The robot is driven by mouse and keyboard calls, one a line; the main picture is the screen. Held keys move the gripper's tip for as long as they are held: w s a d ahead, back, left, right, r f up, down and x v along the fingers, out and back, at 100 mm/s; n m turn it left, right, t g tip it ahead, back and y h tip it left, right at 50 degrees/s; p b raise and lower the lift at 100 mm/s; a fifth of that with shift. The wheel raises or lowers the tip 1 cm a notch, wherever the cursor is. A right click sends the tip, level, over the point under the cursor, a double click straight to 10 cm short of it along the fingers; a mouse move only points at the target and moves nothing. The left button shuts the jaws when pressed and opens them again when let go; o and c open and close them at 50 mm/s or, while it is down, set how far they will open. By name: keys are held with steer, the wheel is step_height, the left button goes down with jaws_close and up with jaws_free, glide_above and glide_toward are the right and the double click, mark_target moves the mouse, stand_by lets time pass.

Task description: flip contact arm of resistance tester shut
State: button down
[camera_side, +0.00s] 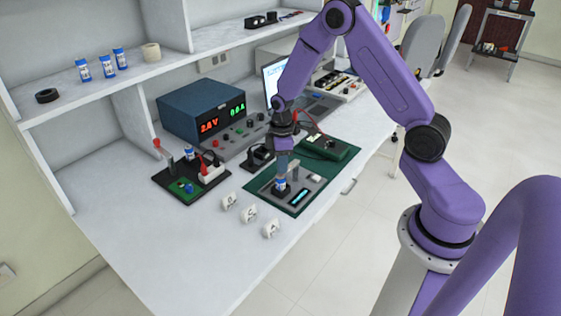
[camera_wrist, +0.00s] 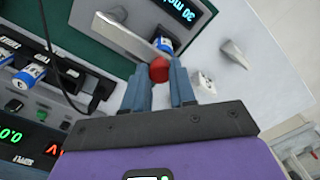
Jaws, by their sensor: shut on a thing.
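The resistance tester (camera_side: 313,181) is a grey panel with a lit blue display, lying on a green mat (camera_side: 302,206) near the bench's front edge. In the wrist view its display (camera_wrist: 177,10) is at the top. Its contact arm (camera_wrist: 125,37) is a grey metal bar ending in a red knob (camera_wrist: 159,69). A blue-and-white cell (camera_wrist: 165,45) sits close beside the bar on the tester, also seen in the side view (camera_side: 280,184). My gripper (camera_wrist: 158,75) points down over the tester, its fingers shut on the red knob. The arm's exact angle is hard to tell.
A black board (camera_side: 207,180) with a red-tipped lever stands left, and a blue power supply (camera_side: 201,109) behind. A dark green box (camera_side: 325,147) is close on the right. White tags (camera_side: 249,214) line the front. The bench's left front is clear.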

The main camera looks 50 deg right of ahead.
steer(key=c, duration=0.9)
jaws_free()
step_height(320, 180, up, 18)
steer(key=shift+f, duration=0.25)
